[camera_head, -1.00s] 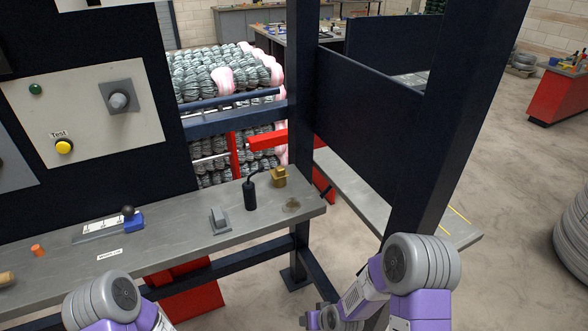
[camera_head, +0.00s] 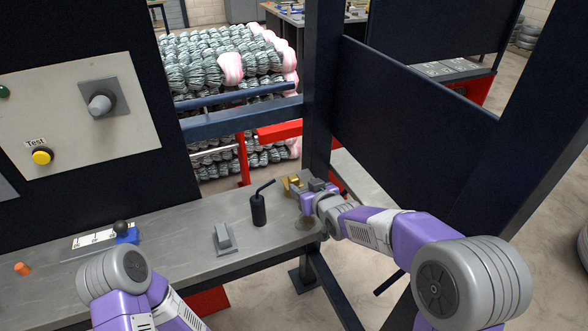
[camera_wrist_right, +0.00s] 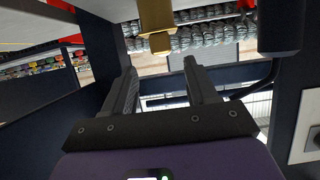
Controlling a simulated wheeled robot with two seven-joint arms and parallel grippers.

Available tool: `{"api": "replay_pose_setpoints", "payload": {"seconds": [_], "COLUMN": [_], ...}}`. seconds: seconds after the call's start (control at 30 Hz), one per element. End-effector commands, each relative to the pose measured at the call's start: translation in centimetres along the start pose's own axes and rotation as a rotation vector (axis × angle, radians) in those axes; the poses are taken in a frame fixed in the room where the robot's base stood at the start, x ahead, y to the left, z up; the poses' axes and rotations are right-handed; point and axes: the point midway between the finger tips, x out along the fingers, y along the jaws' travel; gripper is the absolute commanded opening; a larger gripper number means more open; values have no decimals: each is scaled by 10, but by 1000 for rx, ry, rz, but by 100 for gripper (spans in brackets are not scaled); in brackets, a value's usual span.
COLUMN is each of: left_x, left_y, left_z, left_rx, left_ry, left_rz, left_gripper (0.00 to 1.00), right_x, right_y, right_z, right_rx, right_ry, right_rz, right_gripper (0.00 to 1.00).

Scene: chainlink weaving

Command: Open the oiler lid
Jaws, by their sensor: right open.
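The oiler is a small brass box (camera_head: 289,183) at the far right end of the grey bench, partly hidden by my right gripper. In the right wrist view, which is upside down, the brass oiler (camera_wrist_right: 156,18) hangs from the top edge, with a flat brass flange, perhaps the lid, at its lower end. My right gripper (camera_head: 303,188) is beside the oiler. In the wrist view its two fingers (camera_wrist_right: 160,66) are apart with nothing between them, and the brass lies just beyond the tips. Contact is not visible. My left gripper is out of view; only its arm shows at lower left.
A black oil can with a bent spout (camera_head: 259,210) stands left of the oiler and shows in the wrist view (camera_wrist_right: 280,28). A grey switch block (camera_head: 223,240) is nearer on the bench (camera_head: 185,250). A dark post (camera_head: 320,90) rises behind my right gripper.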

Motion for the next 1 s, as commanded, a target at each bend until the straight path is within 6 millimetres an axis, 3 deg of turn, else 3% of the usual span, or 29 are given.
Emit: {"api": "replay_pose_setpoints", "payload": {"seconds": [0.5,0.9,1.0], "left_x": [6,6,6], "left_y": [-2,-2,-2], "left_z": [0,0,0], "left_rx": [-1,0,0], "left_ry": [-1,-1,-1], "left_rz": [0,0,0], "left_gripper": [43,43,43], "right_x": [66,74,74], "right_y": [0,0,0], "right_z": [2,1,1], "right_rx": [-1,0,0], "right_ry": [-2,-2,-2], "right_rz": [0,0,0], "right_gripper": [57,57,42]}}
